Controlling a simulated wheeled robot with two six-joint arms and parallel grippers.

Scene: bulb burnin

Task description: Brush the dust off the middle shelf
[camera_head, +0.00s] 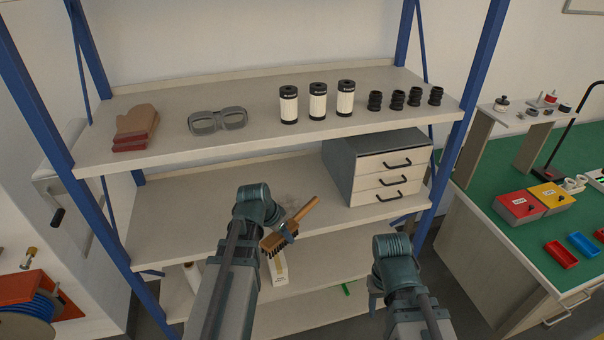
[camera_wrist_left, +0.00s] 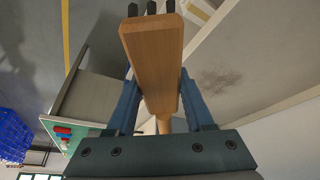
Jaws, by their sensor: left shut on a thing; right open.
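The middle shelf (camera_head: 180,215) is a pale board below the top shelf. A dark dust patch (camera_wrist_left: 218,80) shows on the shelf surface in the left wrist view; in the head view it is faint, partly behind the gripper and brush. My left gripper (camera_head: 286,232) is shut on a wooden brush (camera_head: 303,210) with dark bristles, in front of the shelf. The brush's wooden back (camera_wrist_left: 152,55) fills the middle of the left wrist view, between the fingers. My right gripper (camera_head: 376,292) is open and empty, lower right, in front of the lower shelves.
A grey drawer unit (camera_head: 345,172) stands at the right of the middle shelf. The top shelf holds a brown glove (camera_head: 136,124), goggles (camera_head: 217,121), several canisters and black parts. Blue posts (camera_head: 468,105) frame the rack. The middle shelf's left part is clear.

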